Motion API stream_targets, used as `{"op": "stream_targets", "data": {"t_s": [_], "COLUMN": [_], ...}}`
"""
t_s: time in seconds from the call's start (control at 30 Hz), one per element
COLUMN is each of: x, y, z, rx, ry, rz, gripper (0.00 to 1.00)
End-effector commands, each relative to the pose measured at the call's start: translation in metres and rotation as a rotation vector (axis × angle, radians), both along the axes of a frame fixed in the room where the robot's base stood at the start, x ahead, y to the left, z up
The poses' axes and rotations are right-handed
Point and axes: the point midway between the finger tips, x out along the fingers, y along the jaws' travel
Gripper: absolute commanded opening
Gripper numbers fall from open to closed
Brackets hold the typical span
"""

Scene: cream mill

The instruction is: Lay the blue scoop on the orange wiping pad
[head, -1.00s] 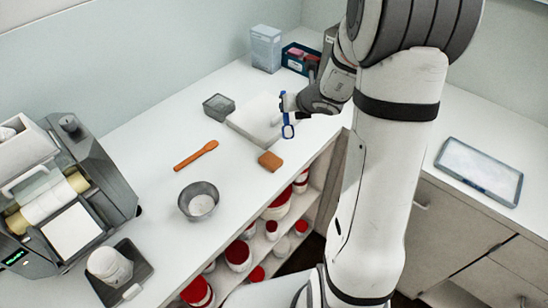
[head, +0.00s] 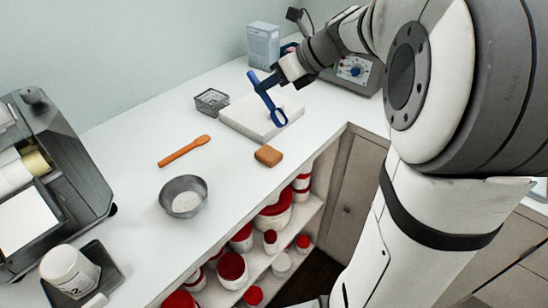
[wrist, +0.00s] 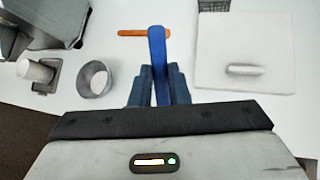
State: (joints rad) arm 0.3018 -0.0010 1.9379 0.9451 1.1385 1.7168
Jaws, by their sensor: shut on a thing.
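The blue scoop (head: 267,95) is held in my gripper (head: 276,78), which is shut on it. In the head view it hangs in front of the white slab at the back of the counter, its ring-shaped end lowest. In the wrist view the blue scoop (wrist: 158,60) stands between the two dark fingers of my gripper (wrist: 159,88). The orange wiping pad (head: 268,155) lies on the counter near its front edge, apart from the scoop and nearer the camera. The pad does not show in the wrist view.
A white slab (head: 239,123) with a handle lies behind the pad. An orange spatula (head: 184,151) and a grey bowl (head: 183,196) lie to the left. A wire basket (head: 212,101) stands behind. Red-lidded tubs (head: 232,268) fill the shelf below the counter edge.

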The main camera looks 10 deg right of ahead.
Motion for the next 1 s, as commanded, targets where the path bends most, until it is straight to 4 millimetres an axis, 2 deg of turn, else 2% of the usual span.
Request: {"op": "stream_targets", "data": {"t_s": [0.3,0.53,0.7,1.0], "x": [-0.003,-0.003,-0.003,-0.003], "y": [0.0,0.0,0.0,0.001], "z": [-0.052,-0.071,-0.096,-0.099], "rx": [0.002,0.001,0.002,0.001], "ry": [0.004,0.001,0.003,-0.001], "rz": [0.006,0.007,0.006,0.008], "gripper": [0.0,0.0,0.0,0.0]}}
